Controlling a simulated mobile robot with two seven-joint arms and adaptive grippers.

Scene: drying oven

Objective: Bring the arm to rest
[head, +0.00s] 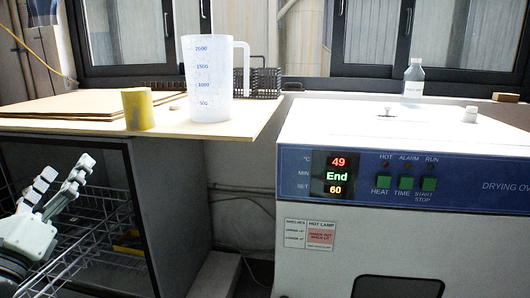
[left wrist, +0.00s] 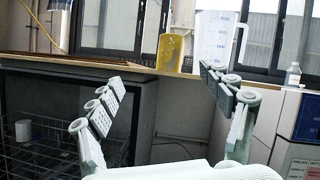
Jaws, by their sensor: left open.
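My left gripper (head: 66,170) is at the lower left of the head view, in front of the open cabinet with wire racks. Its white fingers are spread and point up and to the right, with nothing between them. The fingers also show in the left wrist view (left wrist: 162,80), wide apart and empty, with the wooden counter edge and the cabinet behind them. My right gripper is in neither view.
The drying oven (head: 400,235) stands at right, its display reading 49, End, 60. A plastic bottle (head: 413,82) stands on it. A measuring jug (head: 208,85) and a yellow cylinder (head: 137,110) stand on the wooden counter (head: 60,124), above the wire-rack cabinet (head: 150,215).

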